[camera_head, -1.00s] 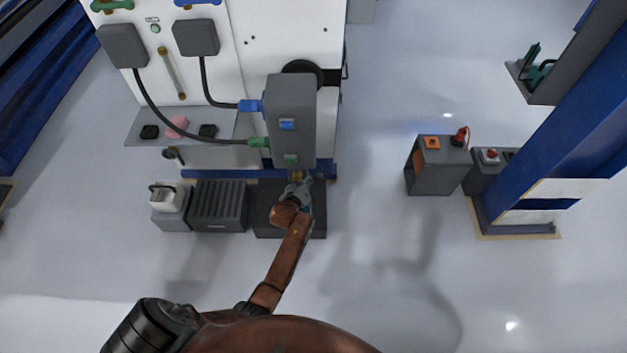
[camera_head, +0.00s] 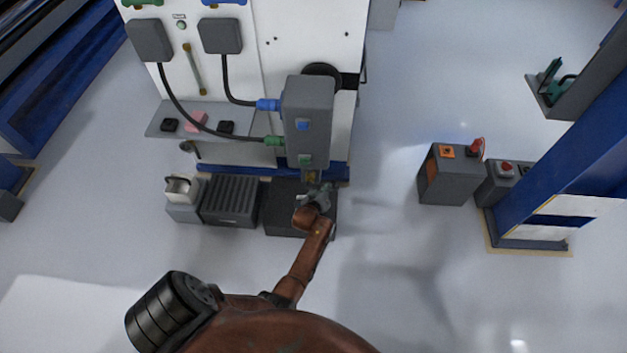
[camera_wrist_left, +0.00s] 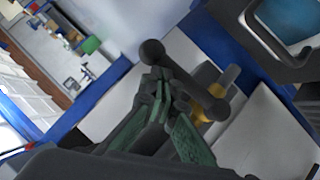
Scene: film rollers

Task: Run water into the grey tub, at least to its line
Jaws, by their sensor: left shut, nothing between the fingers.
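My left gripper (camera_head: 319,193) is at the brass tap (camera_head: 311,177) below the grey upright box, and its fingers are shut and empty. In the left wrist view the shut greenish fingers (camera_wrist_left: 166,118) are close beside the tap's dark bar handle (camera_wrist_left: 183,76); I cannot tell whether they touch it. A dark grey tub (camera_head: 282,222) stands on the floor under the tap, partly hidden by my arm. My right gripper is not in view.
The grey upright box (camera_head: 309,120) with hoses is fixed to the white panel (camera_head: 300,45). A ribbed dark box (camera_head: 230,203) and a small light container (camera_head: 183,189) stand left of the tub. Clear floor lies to the right, up to a grey box (camera_head: 445,180).

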